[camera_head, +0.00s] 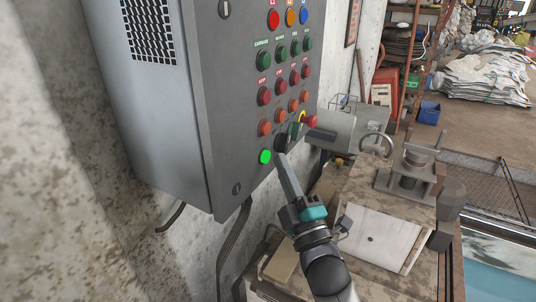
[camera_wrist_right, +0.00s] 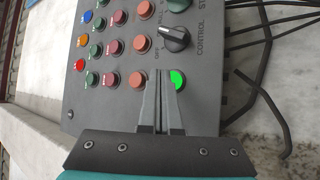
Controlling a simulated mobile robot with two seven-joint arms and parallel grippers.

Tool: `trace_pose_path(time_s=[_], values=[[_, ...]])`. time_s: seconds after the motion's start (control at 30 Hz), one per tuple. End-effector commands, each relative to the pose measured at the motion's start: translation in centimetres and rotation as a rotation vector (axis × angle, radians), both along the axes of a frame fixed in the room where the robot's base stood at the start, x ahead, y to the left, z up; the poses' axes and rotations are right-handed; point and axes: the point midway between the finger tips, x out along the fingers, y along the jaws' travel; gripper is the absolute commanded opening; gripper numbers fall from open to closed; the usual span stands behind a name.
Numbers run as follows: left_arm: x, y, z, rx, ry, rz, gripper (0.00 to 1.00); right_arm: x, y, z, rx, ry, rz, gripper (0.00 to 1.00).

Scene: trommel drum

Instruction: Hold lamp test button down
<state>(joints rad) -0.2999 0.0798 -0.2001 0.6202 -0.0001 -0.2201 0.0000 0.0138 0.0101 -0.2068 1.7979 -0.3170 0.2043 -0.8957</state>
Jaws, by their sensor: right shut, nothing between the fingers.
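The grey control panel (camera_head: 235,90) carries rows of coloured push buttons; it also shows in the right wrist view (camera_wrist_right: 117,30). I cannot read which button is labelled lamp test. On the bottom row a bright green lit button (camera_head: 265,156) sits beside a black selector knob (camera_head: 281,142). In the wrist view the lit button (camera_wrist_right: 178,80) and the knob (camera_wrist_right: 175,38) are close to the fingers. My right gripper (camera_head: 281,158) is shut and empty, its tips before this bottom row. I cannot tell whether they touch the panel. My left gripper is out of view.
A red emergency stop (camera_head: 311,121) projects at the panel's lower right. Black cables (camera_head: 235,235) hang below the panel. A machine with a handwheel (camera_head: 376,146) stands to the right of my arm. A stained wall (camera_head: 40,150) is on the left.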

Motion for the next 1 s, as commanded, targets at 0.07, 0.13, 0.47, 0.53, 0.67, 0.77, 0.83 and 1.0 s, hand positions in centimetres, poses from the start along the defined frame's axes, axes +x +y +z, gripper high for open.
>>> trace_pose_path(time_s=[0.07, 0.13, 0.47, 0.53, 0.67, 0.77, 0.83, 1.0], values=[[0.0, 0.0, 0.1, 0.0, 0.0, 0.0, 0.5, -0.1, -0.1, 0.0, 0.0, -0.001, 0.0, 0.0], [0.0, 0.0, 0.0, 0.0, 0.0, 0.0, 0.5, -0.1, -0.1, 0.0, 0.0, -0.001, 0.0, 0.0], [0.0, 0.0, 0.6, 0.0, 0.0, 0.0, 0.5, -0.7, -1.2, 0.1, -0.002, 0.001, -0.002, 0.0], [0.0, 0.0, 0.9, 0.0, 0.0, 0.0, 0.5, -1.1, -1.7, 0.1, -0.001, 0.0, -0.001, 0.0], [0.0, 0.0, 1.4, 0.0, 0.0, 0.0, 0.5, -1.8, -2.8, 0.1, -0.001, 0.001, -0.002, 0.0], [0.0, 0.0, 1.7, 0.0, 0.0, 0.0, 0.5, -2.4, -3.6, 0.1, 0.0, 0.0, -0.001, 0.0], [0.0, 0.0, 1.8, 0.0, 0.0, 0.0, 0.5, -2.6, -4.0, 0.1, 0.0, 0.0, -0.001, 0.0], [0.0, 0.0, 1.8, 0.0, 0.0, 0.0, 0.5, -2.9, -4.3, 0.0, 0.0, 0.0, -0.001, 0.0]])
